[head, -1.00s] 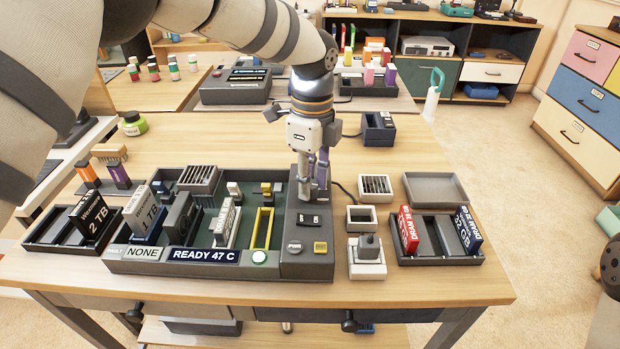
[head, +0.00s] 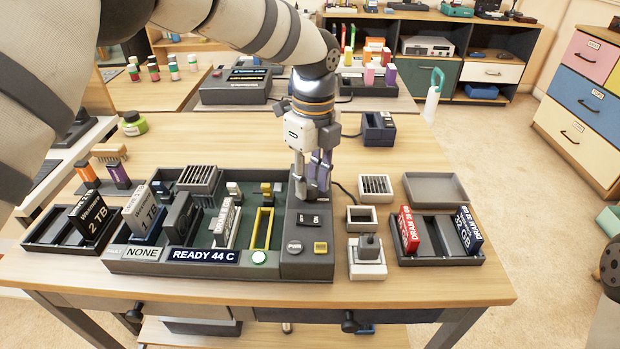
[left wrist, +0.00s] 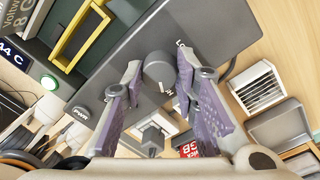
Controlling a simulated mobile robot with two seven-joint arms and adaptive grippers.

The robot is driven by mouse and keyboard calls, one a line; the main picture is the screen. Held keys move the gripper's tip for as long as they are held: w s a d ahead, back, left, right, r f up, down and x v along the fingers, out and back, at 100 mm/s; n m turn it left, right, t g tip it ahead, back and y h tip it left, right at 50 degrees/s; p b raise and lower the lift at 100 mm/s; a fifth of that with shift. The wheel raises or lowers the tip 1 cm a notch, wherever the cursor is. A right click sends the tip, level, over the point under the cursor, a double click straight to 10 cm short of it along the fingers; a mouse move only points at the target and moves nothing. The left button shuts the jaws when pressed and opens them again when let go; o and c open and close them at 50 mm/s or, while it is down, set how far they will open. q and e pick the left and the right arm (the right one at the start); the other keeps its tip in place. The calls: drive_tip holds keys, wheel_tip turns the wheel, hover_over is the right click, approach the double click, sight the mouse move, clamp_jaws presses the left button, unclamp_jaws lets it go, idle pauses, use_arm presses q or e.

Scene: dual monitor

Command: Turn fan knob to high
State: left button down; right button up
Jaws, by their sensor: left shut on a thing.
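The dark grey fan knob (left wrist: 158,68) shows in the left wrist view on the grey control panel (left wrist: 195,35), between the two purple finger pads. My left gripper (head: 314,192) points down over the panel (head: 307,262), and its fingers are shut on the knob. The fingers hide the knob in the head view. My right gripper is not in view.
A small vented box (head: 375,187) and a memory tray (head: 440,259) stand to the right.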

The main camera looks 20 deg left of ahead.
sight(313, 182)
use_arm(q)
drive_tip(key=c, duration=1.3)
unclamp_jaws()
drive_tip(key=r, duration=1.2)
drive_tip(key=shift+w+d, duration=0.15)
drive_tip(key=shift+w, duration=0.1)
